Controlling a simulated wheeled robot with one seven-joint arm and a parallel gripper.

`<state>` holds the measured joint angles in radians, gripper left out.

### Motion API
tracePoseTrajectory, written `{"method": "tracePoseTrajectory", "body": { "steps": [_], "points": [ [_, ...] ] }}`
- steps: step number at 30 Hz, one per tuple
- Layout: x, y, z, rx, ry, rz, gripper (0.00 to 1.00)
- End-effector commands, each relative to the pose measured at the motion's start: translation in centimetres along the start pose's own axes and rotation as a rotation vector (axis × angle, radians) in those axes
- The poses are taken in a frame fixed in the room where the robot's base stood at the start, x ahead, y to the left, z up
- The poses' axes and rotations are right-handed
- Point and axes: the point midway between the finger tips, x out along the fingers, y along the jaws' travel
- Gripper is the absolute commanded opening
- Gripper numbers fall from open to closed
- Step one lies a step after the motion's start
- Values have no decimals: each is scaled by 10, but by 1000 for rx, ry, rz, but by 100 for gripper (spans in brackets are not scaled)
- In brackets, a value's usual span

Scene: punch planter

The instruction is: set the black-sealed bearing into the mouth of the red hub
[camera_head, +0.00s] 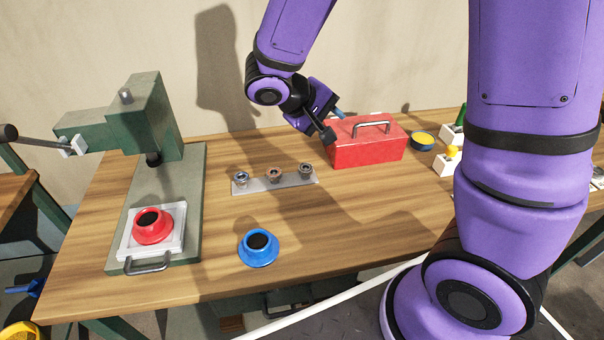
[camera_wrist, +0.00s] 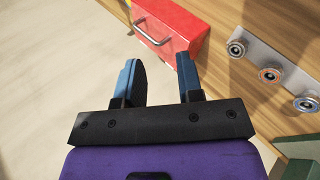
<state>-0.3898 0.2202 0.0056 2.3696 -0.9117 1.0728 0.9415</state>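Three bearings stand in a row on a grey strip (camera_head: 285,186). The right one (camera_head: 306,169) looks dark-centred and appears to be the black-sealed bearing; it also shows in the wrist view (camera_wrist: 237,48), nearest the red box. The middle bearing (camera_head: 273,175) has an orange-brown ring, the left one (camera_head: 240,178) a bluish ring. The red hub (camera_head: 152,232) sits upright on a pale plate (camera_head: 124,247) at the press, its mouth dark. My gripper (camera_head: 332,122) is raised near the red toolbox; the wrist view shows its blue fingers (camera_wrist: 160,78) apart with nothing between them.
The red toolbox (camera_head: 366,150) stands right of the strip. A green press (camera_head: 150,110) with a lever rises behind the red hub. A blue hub (camera_head: 259,250) stands at the front middle. A yellow-and-dark round item (camera_head: 422,139) lies right. The table around the blue hub is clear.

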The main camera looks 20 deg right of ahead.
Motion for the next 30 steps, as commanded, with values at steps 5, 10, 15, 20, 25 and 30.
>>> {"method": "tracePoseTrajectory", "body": {
  "steps": [5,10,15,20,25,30],
  "points": [
    [18,-49,-28,-72,65,136,34],
    [36,-100,-50,-132,161,241,34],
    [53,-152,-63,-189,271,314,34],
    [65,-189,-68,-227,354,347,34],
    [72,-208,-70,-245,398,358,34],
    [79,-208,-74,-246,404,359,34]
  ]
}}
